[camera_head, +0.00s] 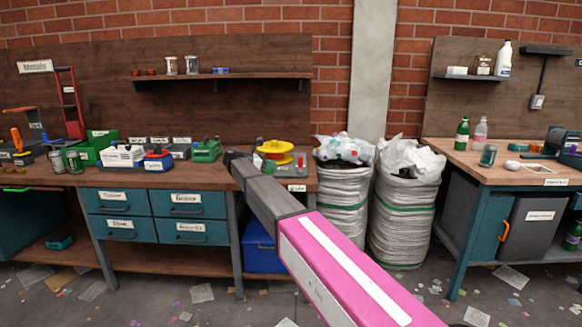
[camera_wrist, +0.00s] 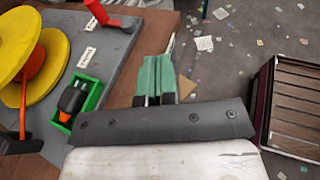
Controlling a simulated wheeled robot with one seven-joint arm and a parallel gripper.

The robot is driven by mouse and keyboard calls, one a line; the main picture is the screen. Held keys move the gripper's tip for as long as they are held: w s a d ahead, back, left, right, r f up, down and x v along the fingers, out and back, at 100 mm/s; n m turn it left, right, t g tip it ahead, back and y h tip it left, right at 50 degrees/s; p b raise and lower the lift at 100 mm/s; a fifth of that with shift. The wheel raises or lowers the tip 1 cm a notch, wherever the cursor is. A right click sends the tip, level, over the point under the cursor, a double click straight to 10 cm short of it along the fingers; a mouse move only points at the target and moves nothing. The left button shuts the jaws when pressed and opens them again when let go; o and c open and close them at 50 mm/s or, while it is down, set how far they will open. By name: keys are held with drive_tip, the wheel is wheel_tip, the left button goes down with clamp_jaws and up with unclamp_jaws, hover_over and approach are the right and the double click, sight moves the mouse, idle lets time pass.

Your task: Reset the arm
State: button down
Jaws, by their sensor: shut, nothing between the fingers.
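My arm, pink and dark grey, reaches from the lower right of the head view up to the left workbench. My gripper (camera_head: 234,156) is at its far end, over the bench near the yellow spool (camera_head: 275,148); its fingers are too small to make out there. In the wrist view my gripper (camera_wrist: 155,75) shows two teal fingers side by side, shut and empty, above the bench edge. The yellow spool (camera_wrist: 38,55) is to their left, on a grey board (camera_wrist: 118,48). A green tray (camera_wrist: 80,103) with a black and orange piece is between them.
The left bench (camera_head: 75,178) holds several bins, jars and tools. White sacks (camera_head: 343,200) stand right of it. A second bench (camera_head: 490,167) with bottles is at the far right. A slatted crate (camera_wrist: 297,105) sits right in the wrist view. The floor between has scattered scraps.

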drive_tip(key=w+d+f+n+t+y, duration=0.2)
drive_tip(key=d+n+t+y, duration=0.6)
drive_tip(key=n+t, duration=0.8)
drive_tip(key=s+d+f+n+g+y, duration=0.5)
drive_tip(key=s+f+n+g, duration=0.2)
drive_tip(key=s+f+n, duration=0.65)
drive_tip(key=s+d+f+n+g+y, duration=0.45)
drive_tip(key=s+f+n+g, duration=0.4)
drive_tip(key=n, duration=0.75)
drive_tip(key=s+d+f+n+g+h, duration=0.2)
drive_tip(key=s+d+f+g, duration=0.1)
drive_tip(key=s, duration=0.5)
drive_tip(key=s+d+f+n+g+h, duration=0.2)
drive_tip(key=s+d+f+g, duration=0.1)
drive_tip(key=s+d+f, duration=0.2)
drive_tip(key=s+d, duration=0.2)
drive_tip(key=s, duration=0.1)
drive_tip(key=shift+s, duration=0.35)
